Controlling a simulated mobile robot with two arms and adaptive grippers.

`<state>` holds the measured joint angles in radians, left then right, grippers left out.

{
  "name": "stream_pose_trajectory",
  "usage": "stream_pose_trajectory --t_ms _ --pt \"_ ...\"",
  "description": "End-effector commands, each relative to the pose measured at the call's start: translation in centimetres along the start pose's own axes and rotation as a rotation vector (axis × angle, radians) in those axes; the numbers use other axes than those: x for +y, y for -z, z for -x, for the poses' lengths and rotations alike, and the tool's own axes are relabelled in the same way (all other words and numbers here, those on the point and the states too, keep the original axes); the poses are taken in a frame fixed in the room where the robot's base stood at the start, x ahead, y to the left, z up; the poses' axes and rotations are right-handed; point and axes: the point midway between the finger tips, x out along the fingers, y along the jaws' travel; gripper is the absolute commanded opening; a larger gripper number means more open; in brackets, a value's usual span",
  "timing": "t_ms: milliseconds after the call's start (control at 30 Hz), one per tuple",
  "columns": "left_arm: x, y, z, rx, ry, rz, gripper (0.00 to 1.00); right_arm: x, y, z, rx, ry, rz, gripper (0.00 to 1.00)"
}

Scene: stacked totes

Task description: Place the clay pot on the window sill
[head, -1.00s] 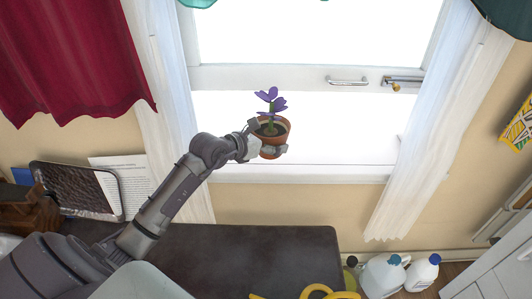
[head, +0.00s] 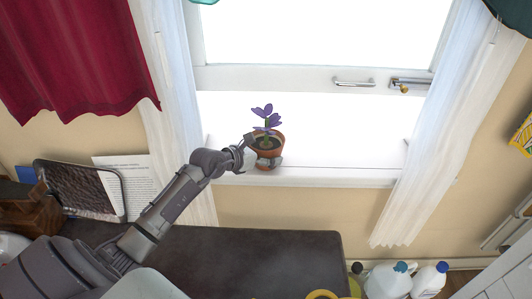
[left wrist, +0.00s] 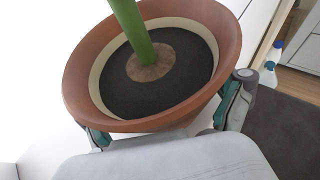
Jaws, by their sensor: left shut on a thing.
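The clay pot (head: 267,154) is terracotta with dark soil and a purple-flowered plant. In the head view it is upright at the front part of the white window sill (head: 340,176). I cannot tell whether its base touches the sill. My left gripper (head: 264,161) is shut on the pot from the left and front. In the left wrist view, the pot's rim (left wrist: 225,62) and green stem fill the upper middle, with the fingers of the left gripper (left wrist: 165,128) on either side of the pot. My right gripper is not in view.
White curtains hang left (head: 172,110) and right (head: 432,140) of the window. A dark table (head: 250,255) lies below the sill. Bottles (head: 388,280) stand at the lower right. The sill right of the pot is clear.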

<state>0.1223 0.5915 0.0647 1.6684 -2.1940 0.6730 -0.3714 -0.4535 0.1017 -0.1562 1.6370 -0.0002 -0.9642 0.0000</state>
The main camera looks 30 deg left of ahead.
Motion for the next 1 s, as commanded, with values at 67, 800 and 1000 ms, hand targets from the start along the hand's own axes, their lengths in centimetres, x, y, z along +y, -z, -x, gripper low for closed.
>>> stream_pose_trajectory --t_ms 67,800,1000 --pt "0.0 -0.1 0.0 -0.005 -0.001 -0.001 0.4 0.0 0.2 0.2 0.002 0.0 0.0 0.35" --pt "0.0 0.0 4.9 0.004 -0.001 -0.002 1.0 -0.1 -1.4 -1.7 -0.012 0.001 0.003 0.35" --pt "-0.1 0.0 9.0 0.003 0.001 -0.002 1.0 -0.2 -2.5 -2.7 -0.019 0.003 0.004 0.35"
